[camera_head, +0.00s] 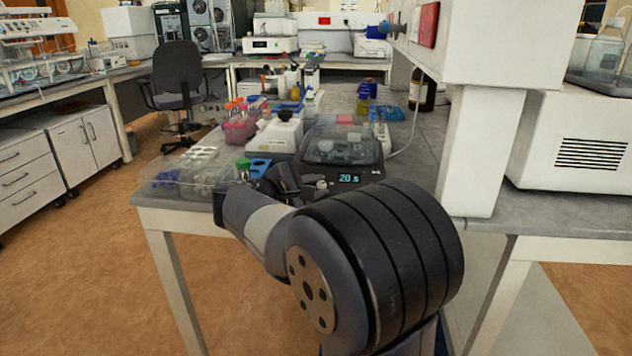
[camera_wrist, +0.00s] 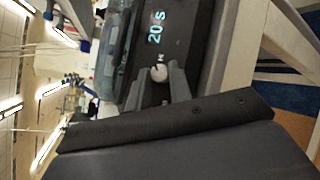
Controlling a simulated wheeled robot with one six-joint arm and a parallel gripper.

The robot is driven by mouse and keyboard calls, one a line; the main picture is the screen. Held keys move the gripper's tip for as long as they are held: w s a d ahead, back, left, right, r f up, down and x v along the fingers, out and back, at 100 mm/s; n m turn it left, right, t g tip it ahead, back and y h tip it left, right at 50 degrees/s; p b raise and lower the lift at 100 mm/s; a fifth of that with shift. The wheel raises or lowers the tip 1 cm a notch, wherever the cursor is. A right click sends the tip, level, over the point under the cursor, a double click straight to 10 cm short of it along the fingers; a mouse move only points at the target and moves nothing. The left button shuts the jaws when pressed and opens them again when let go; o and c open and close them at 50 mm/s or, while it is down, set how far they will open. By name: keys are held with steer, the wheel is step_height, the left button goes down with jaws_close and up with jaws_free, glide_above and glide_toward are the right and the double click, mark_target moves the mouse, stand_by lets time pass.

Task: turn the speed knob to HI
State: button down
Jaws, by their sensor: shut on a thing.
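The device (camera_head: 372,172) is a dark box with a clear lid and a lit display (camera_head: 348,178) reading "20 s", near the front edge of the bench. The display also shows, turned sideways, in the wrist view (camera_wrist: 156,27). The speed knob (camera_wrist: 159,73) is a small pale round knob on the dark front panel, below the display. My gripper (camera_wrist: 158,82) is shut on the knob, a finger on each side. The knob's pointer and the HI mark cannot be made out. In the head view my gripper is at the device's front, partly hidden by my arm.
Clear trays (camera_head: 170,178) and a green-capped tube (camera_head: 243,165) stand left of the device. A white unit (camera_head: 283,136) and a pink tube rack (camera_head: 240,130) are behind them. A large white apparatus (camera_head: 472,150) rises close on the right. The floor at left is open.

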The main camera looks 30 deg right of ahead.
steer(key=shift+w+r+m+g+y+p, duration=0.15)
steer(key=shift+m+g+y+p, duration=0.35)
steer(key=shift+m+g+p, duration=0.95)
steer(key=shift+m+t+b, duration=0.25)
steer(key=shift+m+b, duration=0.15)
steer(key=shift+m, duration=0.15)
steer(key=c, duration=1.3)
jaws_free()
steer(key=p+v, duration=0.1)
steer(key=v, duration=1)
steer(key=shift+d, duration=0.15)
